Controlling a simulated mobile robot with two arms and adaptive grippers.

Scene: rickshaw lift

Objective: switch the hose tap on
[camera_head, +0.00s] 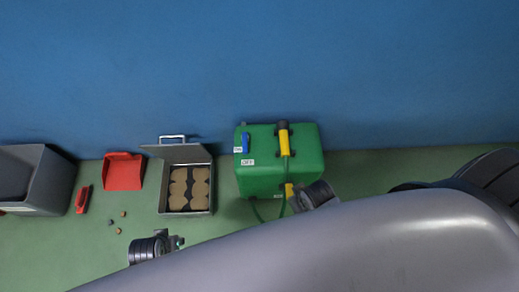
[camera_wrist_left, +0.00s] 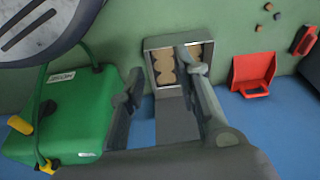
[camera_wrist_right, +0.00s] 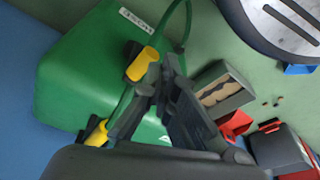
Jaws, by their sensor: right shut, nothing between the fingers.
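A green box-shaped tank (camera_head: 306,143) stands against the blue wall in the head view. A small blue lever (camera_head: 245,142) stands upright at its left top, with white labels beside and below it that are too small to read surely. A yellow handle piece (camera_head: 285,143) with a dark end sits to the right of the lever. My right gripper (camera_head: 296,200) is shut and empty in front of the tank, close to a lower yellow piece (camera_wrist_right: 142,64); contact cannot be told. My left gripper (camera_head: 179,241) is open and empty, below an open case. The lever is not seen in the wrist views.
The open case (camera_head: 211,186) holds brown pieces left of the tank. Further left are a red dustpan (camera_head: 123,172), a red brush (camera_head: 83,200), a dark grey bin (camera_head: 52,178) and several small bits. A green hose (camera_wrist_right: 181,12) hangs at the tank. The blue wall closes the back.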

